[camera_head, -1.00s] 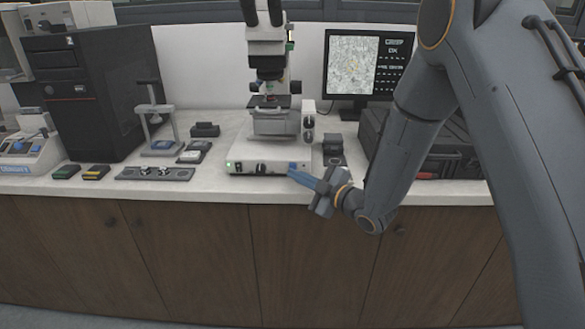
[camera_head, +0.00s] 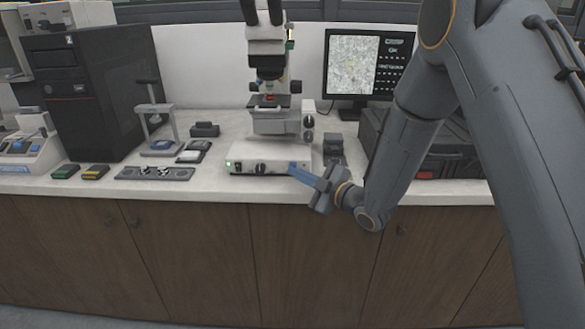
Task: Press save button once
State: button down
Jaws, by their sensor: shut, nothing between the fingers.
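The white microscope (camera_head: 270,95) stands on the counter, with knobs and a small green light on the front of its base (camera_head: 245,155). A blue patch at the base's right front, where a button showed earlier, is now overlapped by my fingertips. My gripper (camera_head: 294,170) is shut and empty. Its blue fingers point left at the base's front right and appear to touch it. I cannot tell whether the button is pushed in. The monitor (camera_head: 352,62) behind, at right, shows a pale speckled picture and a dark side panel with text.
A black computer tower (camera_head: 85,95), a small press stand (camera_head: 158,125) and a slide tray (camera_head: 155,173) are to the left. A black case (camera_head: 440,160) is at right, partly behind my arm. Cabinet doors (camera_head: 190,250) lie below the counter edge.

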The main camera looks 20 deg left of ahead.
jog(key=shift+w+a, duration=0.1)
jog(key=shift+w, duration=0.3)
dwell(0.4)
jog(key=shift+s, duration=0.15)
jog(key=shift+s+d, duration=0.2)
jog(key=shift+s, duration=0.45)
jog(key=shift+s+d+p, duration=0.2)
jog(key=shift+s, duration=0.6)
jog(key=shift+s+d+p, duration=0.15)
jog(key=shift+s+p, duration=0.05)
jog(key=shift+s, duration=0.6)
jog(key=shift+s+d+p, duration=0.2)
jog(key=shift+s, duration=0.6)
jog(key=shift+d, duration=0.1)
